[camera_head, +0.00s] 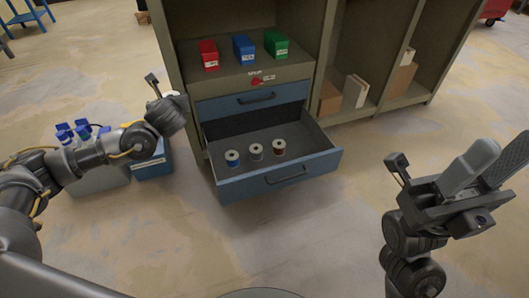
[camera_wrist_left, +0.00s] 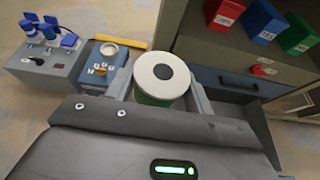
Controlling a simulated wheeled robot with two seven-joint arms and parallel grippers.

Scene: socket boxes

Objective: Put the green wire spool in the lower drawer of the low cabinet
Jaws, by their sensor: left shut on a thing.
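My left gripper (camera_wrist_left: 162,95) is shut on the green wire spool (camera_wrist_left: 154,98), which has a white top flange with a dark centre hole. In the head view my left gripper (camera_head: 172,108) is beside the low cabinet's left side, left of the open drawer, and hides the spool. The lower drawer (camera_head: 285,178) is pulled out. Inside it stand a blue spool (camera_head: 232,158), a grey spool (camera_head: 256,152) and a dark red spool (camera_head: 279,147). My right gripper (camera_head: 490,165) is open and empty at the right, away from the cabinet.
The upper drawer (camera_head: 250,103) is shut. Red (camera_head: 209,55), blue (camera_head: 243,49) and green bins (camera_head: 276,44) stand above it. A blue box (camera_head: 152,163) and a grey box with blue plugs (camera_head: 98,178) are on the floor at left. The drawer's right part is free.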

